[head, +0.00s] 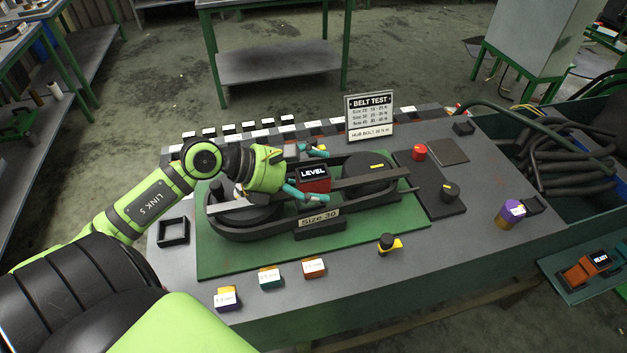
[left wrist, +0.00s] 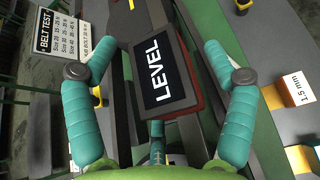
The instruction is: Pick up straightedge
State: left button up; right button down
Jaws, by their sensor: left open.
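The straightedge (head: 350,181) looks like a long grey bar lying across the two dark pulleys of the belt frame. A red block with a black "LEVEL" face (head: 313,174) sits at its middle; I cannot tell if they are joined. The block fills the middle of the left wrist view (left wrist: 152,72). My left gripper (head: 321,175) is open, its teal fingers on either side of the block. In the left wrist view the fingers (left wrist: 158,50) stand apart from the block with gaps on both sides. My right gripper is not in view.
The belt frame stands on a green mat (head: 215,263) on the grey table. A "BELT TEST" sign (head: 369,115) stands behind it. Small labelled blocks (head: 270,278) line the front edge, and a yellow-and-black knob (head: 388,243) stands at the front. Hoses (head: 570,150) fill a bin at right.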

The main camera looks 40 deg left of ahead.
pick_arm(q)
grip_shut()
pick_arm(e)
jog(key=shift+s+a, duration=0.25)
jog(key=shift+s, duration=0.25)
pick_arm(q)
jog(key=shift+r, duration=0.1)
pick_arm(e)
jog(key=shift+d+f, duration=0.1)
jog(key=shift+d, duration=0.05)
